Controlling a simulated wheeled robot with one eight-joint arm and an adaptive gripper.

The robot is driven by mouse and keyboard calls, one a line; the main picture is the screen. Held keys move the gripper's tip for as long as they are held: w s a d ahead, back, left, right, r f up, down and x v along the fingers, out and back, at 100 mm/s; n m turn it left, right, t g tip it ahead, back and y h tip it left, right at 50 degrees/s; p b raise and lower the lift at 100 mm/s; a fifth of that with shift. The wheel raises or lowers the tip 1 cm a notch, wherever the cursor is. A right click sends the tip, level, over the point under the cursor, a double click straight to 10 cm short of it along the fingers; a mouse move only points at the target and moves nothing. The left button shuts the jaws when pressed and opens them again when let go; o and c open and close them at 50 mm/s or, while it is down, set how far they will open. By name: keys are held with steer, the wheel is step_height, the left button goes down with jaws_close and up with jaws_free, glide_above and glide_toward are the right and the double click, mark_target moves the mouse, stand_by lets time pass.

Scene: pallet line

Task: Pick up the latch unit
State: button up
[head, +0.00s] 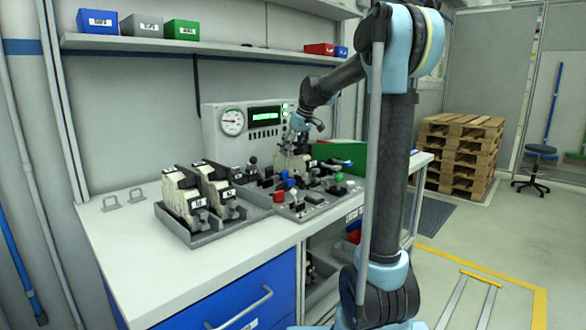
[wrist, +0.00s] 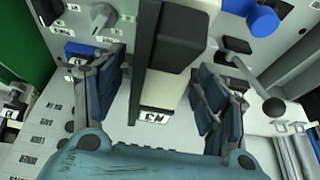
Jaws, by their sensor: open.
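A cream and black latch unit (head: 288,163) stands upright at the back of the bench, by the control panel. My gripper (head: 300,130) is just above it. In the wrist view my gripper (wrist: 165,95) is open, with one finger on each side of a cream and black unit (wrist: 172,75). Gaps show between the fingers and the unit, so nothing is gripped. A small label sits at its near end. Two similar labelled units (head: 184,195) (head: 218,187) stand in a grey tray (head: 205,238) at the left. Which is the task's latch unit, I cannot tell.
A control panel (head: 290,198) with coloured knobs and levers lies in front of the unit. A gauge box (head: 233,122) stands behind, and a green bin (head: 345,155) to the right. The bench's front left (head: 150,270) is clear.

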mark_target(291, 156)
steer(key=shift+x, duration=2.15)
steer(key=shift+d, duration=0.1)
steer(key=c, duration=1.4)
steer(key=shift+r, duration=0.1)
step_height(291, 156, up, 18)
steer(key=shift+r, duration=0.25)
